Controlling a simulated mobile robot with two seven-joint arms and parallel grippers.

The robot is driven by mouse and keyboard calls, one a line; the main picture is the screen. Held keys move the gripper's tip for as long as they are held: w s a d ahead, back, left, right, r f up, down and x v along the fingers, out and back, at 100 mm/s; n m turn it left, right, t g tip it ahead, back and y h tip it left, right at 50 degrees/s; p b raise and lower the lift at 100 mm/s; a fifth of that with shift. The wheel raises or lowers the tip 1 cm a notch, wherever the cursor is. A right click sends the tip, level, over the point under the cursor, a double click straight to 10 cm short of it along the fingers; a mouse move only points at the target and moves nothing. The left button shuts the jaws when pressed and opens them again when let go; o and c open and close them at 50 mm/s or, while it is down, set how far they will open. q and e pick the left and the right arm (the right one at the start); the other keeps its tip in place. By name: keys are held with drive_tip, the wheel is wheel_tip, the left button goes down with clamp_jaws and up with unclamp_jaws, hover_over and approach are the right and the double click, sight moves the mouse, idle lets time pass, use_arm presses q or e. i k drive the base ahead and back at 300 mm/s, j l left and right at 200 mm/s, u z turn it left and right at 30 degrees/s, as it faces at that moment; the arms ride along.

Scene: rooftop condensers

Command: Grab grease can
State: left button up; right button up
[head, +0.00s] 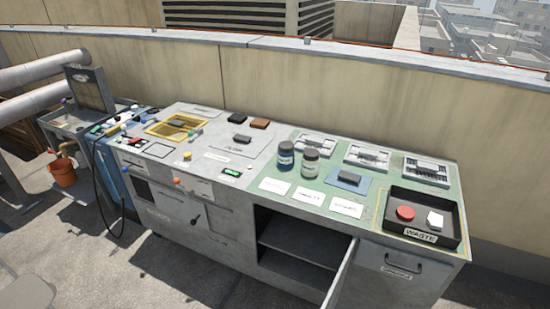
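Two small jars with dark lids stand upright side by side on the green mat (262,210) on the bench top. The left jar (285,158) is dark blue with a pale label. The right jar (310,165) is grey-brown with a pale label. The label text is too small to read, so I cannot tell which one is the grease can. Neither of my grippers is in the head view.
White cards (309,196) lie in front of the jars, and a blue pad (348,180) with a dark block lies to their right. A black waste tray (440,238) holds a red disc and a white piece. A cabinet door (341,276) hangs open at the front.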

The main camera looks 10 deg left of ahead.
sight(286, 150)
drive_tip(key=k+j, duration=0.1)
drive_tip(key=j, duration=0.35)
drive_tip(key=k+j, duration=0.1)
drive_tip(key=j, duration=0.35)
drive_tip(key=i+j, duration=0.1)
drive_tip(key=j, duration=0.8)
drive_tip(key=i+j, duration=0.75)
drive_tip(key=i+z, duration=0.05)
drive_tip(key=i, duration=0.05)
